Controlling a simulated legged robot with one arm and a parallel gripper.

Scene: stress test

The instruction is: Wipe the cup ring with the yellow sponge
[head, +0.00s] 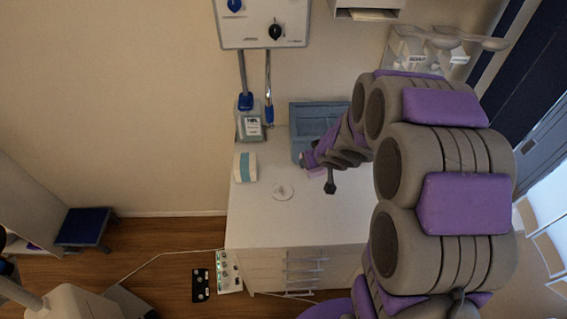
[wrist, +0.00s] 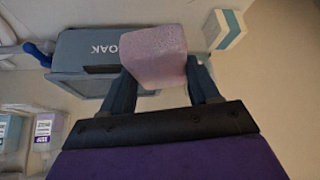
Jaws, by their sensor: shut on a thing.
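My gripper (head: 312,163) is above the white counter top, in front of the blue-grey bin. In the wrist view, my gripper (wrist: 160,76) is shut on a pale pink block (wrist: 153,55), which looks like a sponge; both dark fingers are on its sides. The block (head: 318,174) shows only partly in the head view, at the gripper. No yellow sponge is visible. A faint ring mark (head: 283,191) lies on the counter top (head: 260,225), left of my gripper and apart from it. The ring is not clear in the wrist view.
The blue-grey bin (head: 306,118) stands at the counter's back; its side reads "OAK" in the wrist view (wrist: 85,42). A white and teal box (head: 244,167) stands left of the ring. The front counter is clear.

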